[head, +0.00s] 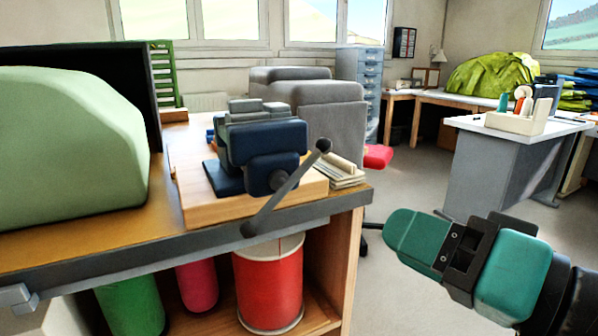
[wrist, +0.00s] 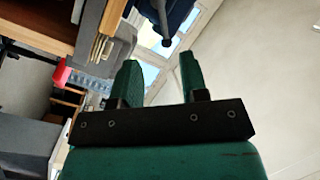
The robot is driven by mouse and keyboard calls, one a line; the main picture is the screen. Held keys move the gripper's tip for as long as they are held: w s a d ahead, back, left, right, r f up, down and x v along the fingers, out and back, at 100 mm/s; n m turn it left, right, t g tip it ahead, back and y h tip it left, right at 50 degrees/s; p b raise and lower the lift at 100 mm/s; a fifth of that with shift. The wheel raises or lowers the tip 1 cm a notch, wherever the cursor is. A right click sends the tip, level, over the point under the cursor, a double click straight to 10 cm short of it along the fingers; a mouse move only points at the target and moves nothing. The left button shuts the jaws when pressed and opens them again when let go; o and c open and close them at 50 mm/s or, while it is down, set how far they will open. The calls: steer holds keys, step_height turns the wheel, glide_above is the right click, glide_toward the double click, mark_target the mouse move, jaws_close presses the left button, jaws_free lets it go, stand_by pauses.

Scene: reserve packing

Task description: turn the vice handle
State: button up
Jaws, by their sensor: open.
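A dark blue bench vice (head: 262,150) is mounted on a wooden block at the right end of the workbench. Its grey vice handle (head: 284,190) is a bar with round knobs, slanting from upper right to lower left across the vice's front. In the wrist view the handle (wrist: 163,22) shows partly at the top edge, with a bit of the blue vice (wrist: 182,14) beside it. My gripper (head: 408,232) is to the right of the bench, apart from the handle. In the wrist view my gripper (wrist: 160,75) has its two green fingers apart with nothing between them.
A pale green rounded bulk (head: 70,150) fills the bench's left side. A stack of thin boards (head: 340,172) lies right of the vice. Red (head: 270,285) and green (head: 132,305) cylinders stand on the shelf below. Open floor lies between the bench and the grey desk (head: 505,165).

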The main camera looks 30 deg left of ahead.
mark_target(282, 183)
steer(key=p+x, duration=0.5)
steer(key=x, duration=1)
steer(key=shift+a, duration=0.3)
steer(key=shift+c, duration=0.4)
jaws_close()
